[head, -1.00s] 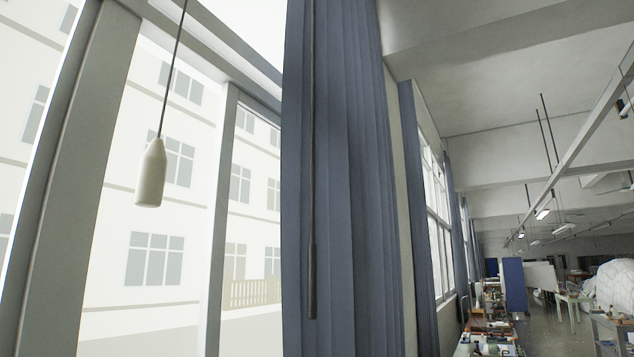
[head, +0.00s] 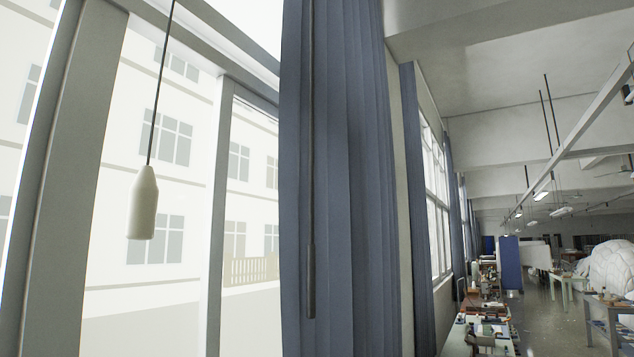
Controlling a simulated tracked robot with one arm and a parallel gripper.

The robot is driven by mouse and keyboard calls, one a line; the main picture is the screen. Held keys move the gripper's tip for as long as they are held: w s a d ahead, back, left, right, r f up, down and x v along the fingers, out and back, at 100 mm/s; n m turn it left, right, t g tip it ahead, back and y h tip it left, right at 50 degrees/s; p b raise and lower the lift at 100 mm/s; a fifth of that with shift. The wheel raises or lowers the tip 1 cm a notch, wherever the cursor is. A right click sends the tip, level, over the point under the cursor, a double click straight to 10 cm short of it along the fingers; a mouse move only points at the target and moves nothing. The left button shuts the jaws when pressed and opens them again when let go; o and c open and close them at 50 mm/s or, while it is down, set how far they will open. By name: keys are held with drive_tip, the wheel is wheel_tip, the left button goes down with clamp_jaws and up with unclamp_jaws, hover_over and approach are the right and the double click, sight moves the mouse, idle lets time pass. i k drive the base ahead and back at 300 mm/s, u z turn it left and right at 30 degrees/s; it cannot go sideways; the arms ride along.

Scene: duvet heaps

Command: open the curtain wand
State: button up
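The curtain wand (head: 311,190) is a thin dark rod with a thicker lower end. It hangs upright in front of the blue-grey curtain (head: 350,200), which is gathered in folds at the right of the window. The wand's top runs out of the picture and its lower tip shows near the bottom. My gripper does not show in the head view.
A white pull-cord weight (head: 143,205) hangs on a dark cord in front of the window (head: 250,200) at left. Beyond the curtain, a long room holds cluttered tables (head: 485,325) and a white duvet heap (head: 610,265). Open floor (head: 545,320) lies between them.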

sight(311, 255)
drive_tip(key=z, duration=0.25)
drive_tip(key=i, duration=0.4)
drive_tip(key=z, duration=0.7)
drive_tip(key=i, duration=1.95)
drive_tip(key=u, duration=0.7)
